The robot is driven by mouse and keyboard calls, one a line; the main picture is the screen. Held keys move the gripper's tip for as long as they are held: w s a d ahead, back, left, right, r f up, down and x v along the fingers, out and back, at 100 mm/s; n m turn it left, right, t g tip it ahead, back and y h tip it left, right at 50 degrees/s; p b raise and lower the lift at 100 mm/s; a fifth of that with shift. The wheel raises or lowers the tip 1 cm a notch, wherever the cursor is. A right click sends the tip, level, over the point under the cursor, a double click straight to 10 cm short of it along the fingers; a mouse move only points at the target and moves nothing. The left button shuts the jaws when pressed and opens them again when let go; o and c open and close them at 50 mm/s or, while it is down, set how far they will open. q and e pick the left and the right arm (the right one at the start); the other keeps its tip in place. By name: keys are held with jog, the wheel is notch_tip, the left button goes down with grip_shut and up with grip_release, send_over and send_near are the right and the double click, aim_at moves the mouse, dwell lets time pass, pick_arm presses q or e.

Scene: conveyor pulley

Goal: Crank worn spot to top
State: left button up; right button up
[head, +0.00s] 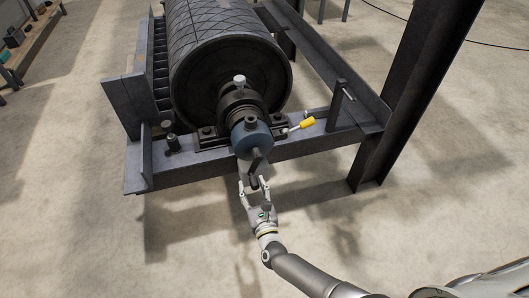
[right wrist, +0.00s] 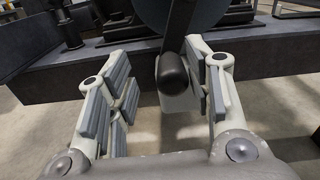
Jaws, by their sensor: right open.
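The pulley drum (head: 225,60) with dark diamond-grooved lagging sits in a steel frame in the head view. No worn spot can be made out on the visible part of it. A blue hub (head: 250,139) is on the near shaft end, with a dark crank arm and handle (head: 255,170) hanging below it. The handle (right wrist: 173,72) also shows in the right wrist view. My right gripper (head: 254,186) is open at the crank handle, with the handle's end between its fingers, nearer the right finger. Contact cannot be told. My left gripper is not in view.
A yellow-handled lever (head: 307,123) sticks out right of the hub. The frame's front beam (head: 310,142) runs just behind the gripper, and a dark steel column (head: 408,90) stands to the right. The floor in front is clear.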

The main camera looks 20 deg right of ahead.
jog(key=shift+s, duration=1.75)
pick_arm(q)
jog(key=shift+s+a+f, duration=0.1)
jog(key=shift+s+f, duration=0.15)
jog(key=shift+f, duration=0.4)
pick_arm(e)
jog(key=shift+s, duration=0.35)
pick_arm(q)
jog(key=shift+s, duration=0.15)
